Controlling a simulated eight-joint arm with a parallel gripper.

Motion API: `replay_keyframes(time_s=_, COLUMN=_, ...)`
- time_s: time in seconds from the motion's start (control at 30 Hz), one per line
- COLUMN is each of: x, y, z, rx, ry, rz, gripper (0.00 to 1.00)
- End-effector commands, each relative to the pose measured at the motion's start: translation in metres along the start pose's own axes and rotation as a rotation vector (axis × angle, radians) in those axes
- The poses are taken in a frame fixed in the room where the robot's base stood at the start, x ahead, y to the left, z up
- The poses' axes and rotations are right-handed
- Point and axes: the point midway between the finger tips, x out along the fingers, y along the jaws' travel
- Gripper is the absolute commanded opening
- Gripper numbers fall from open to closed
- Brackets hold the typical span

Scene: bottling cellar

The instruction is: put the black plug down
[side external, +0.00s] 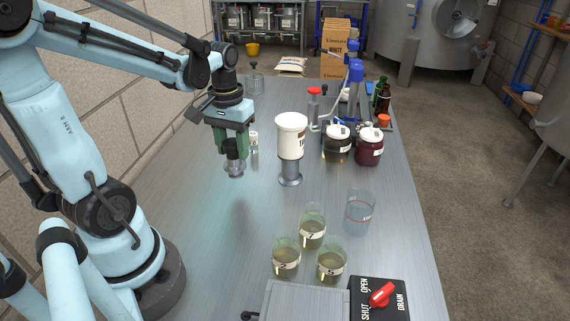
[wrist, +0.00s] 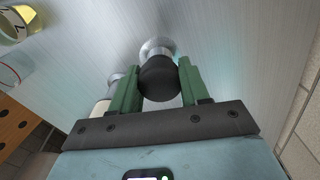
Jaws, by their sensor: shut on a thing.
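The black plug (wrist: 158,80) is between the two green fingers of my gripper (wrist: 160,88) in the wrist view, and they are shut on it. In the side external view my gripper (side external: 234,150) points down over the left part of the metal bench (side external: 190,220). A small shiny round metal piece (side external: 235,169) sits just below the plug; it also shows past the plug in the wrist view (wrist: 157,46). I cannot tell whether it is part of the plug or a separate thing under it. The fingers hide much of the plug in the side external view.
A white labelled tub (side external: 291,130) stands on a grey pedestal (side external: 290,173) to the right of my gripper. Dark jars (side external: 369,148) stand behind it. Several numbered glasses (side external: 312,230), a beaker (side external: 359,212) and a drain switch panel (side external: 380,297) are nearer. The bench's left front is clear.

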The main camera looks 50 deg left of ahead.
Motion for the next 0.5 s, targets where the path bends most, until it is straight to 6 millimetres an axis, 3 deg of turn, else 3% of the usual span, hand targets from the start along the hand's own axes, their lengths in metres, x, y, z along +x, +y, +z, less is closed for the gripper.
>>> replay_keyframes(time_s=0.3, x=0.032, y=0.000, z=0.000, rx=0.000, ry=0.001, rz=0.000, gripper=0.11)
replay_keyframes(time_s=0.5, x=0.039, y=0.000, z=0.000, rx=0.000, ry=0.001, rz=0.000, gripper=0.11)
